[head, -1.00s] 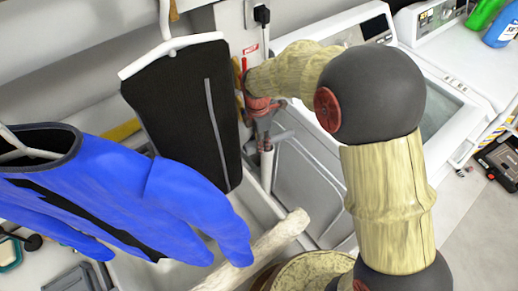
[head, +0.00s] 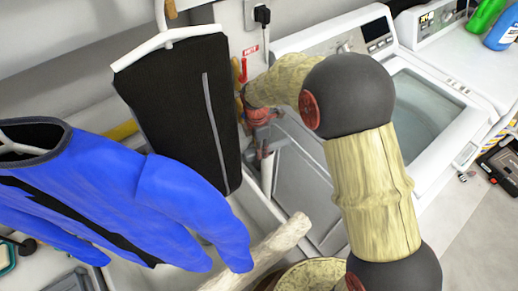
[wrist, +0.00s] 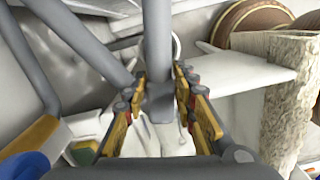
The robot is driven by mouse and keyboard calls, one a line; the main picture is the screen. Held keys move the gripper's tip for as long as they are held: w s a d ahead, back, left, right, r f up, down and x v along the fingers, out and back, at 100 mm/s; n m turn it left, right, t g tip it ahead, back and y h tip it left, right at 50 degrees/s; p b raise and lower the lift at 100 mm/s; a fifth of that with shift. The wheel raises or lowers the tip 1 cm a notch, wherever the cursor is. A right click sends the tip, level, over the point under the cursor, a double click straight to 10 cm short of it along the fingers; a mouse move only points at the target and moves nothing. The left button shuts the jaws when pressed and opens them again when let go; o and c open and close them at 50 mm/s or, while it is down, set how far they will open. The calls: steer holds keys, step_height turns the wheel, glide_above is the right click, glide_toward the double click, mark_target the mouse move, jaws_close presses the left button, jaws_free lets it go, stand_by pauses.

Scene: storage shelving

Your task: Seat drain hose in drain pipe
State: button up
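My gripper (head: 258,113) is beside the black hanging garment, near the wall behind the sink, partly hidden by my own arm. In the wrist view my gripper (wrist: 158,90) has its two yellow-padded fingers apart, one on each side of a grey tube (wrist: 158,40). The tube enters from the top and has a wider grey block at its lower end. I cannot tell whether the pads touch it. A short pale upright pipe (head: 267,172) shows just below the gripper in the head view. I cannot tell for sure which of these is the drain hose and which the drain pipe.
A black garment (head: 180,115) and a blue one (head: 125,195) hang close on the left. A pale wooden stick (head: 265,250) lies at the sink's edge. Washing machines (head: 430,105) stand on the right. A round wooden object (wrist: 250,20) shows in the wrist view.

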steer(key=o, duration=0.4)
steer(key=shift+r, duration=0.1)
steer(key=s+d+r+m+t+p, duration=0.1)
steer(key=s+d+r+m+p, duration=0.1)
steer(key=r, duration=0.8)
steer(key=s+d+r+m+p, duration=0.2)
steer(key=r, duration=0.8)
steer(key=s+d+r+m+t, duration=0.1)
steer(key=s+d+r+m, duration=0.2)
steer(key=s+m, duration=0.3)
steer(key=s+d+r+m+t, duration=0.2)
steer(key=s+d+r+m, duration=0.2)
steer(key=s, duration=0.5)
steer(key=s+d+r+m+t, duration=0.1)
steer(key=s+d+r+m, duration=0.2)
steer(key=s+d+m, duration=0.2)
steer(key=shift+s+r+m, duration=0.15)
steer(key=shift+s+m, duration=1.15)
steer(key=shift+m, duration=0.4)
